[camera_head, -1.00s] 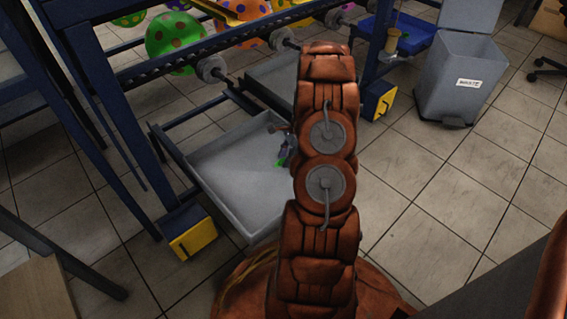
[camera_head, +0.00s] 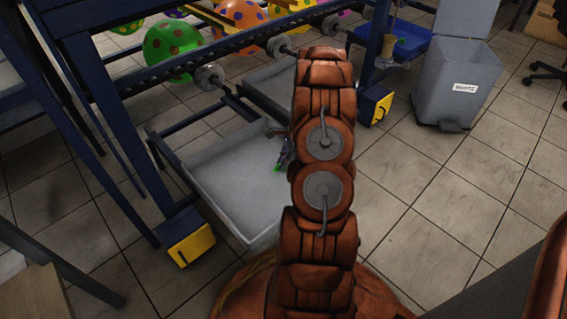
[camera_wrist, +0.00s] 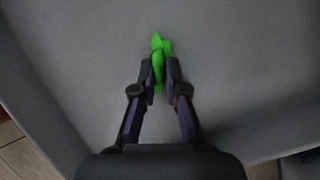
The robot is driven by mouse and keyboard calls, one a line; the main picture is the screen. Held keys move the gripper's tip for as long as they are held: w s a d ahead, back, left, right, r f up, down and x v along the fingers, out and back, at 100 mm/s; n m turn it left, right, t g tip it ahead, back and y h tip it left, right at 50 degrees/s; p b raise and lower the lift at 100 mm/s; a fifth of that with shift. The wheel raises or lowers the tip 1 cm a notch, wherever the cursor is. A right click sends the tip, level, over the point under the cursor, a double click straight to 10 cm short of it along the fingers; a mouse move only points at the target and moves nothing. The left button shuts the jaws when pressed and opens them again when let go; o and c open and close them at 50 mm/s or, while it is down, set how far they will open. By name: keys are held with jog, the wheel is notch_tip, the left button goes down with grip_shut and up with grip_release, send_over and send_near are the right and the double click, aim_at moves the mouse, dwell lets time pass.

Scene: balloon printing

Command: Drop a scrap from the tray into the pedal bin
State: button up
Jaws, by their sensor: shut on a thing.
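A bright green scrap (camera_wrist: 157,52) is pinched between the fingertips of my gripper (camera_wrist: 160,80) in the wrist view, over the grey tray surface. In the head view the grey tray (camera_head: 225,190) sits low under the blue frame. A bit of the green scrap (camera_head: 277,168) and part of my gripper (camera_head: 285,150) show at the left of my arm; my arm hides the rest. The grey pedal bin (camera_head: 455,85) stands at the upper right with its lid (camera_head: 466,17) up and a white label on its front.
A blue frame with rollers and yellow feet (camera_head: 190,245) stands around the tray. A second grey tray (camera_head: 270,85) is behind it. Tiled floor (camera_head: 440,190) is clear at the right.

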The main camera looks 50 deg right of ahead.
notch_tip(320, 180, up, 9)
jog(key=p, duration=0.3)
jog(key=shift+r, duration=0.1)
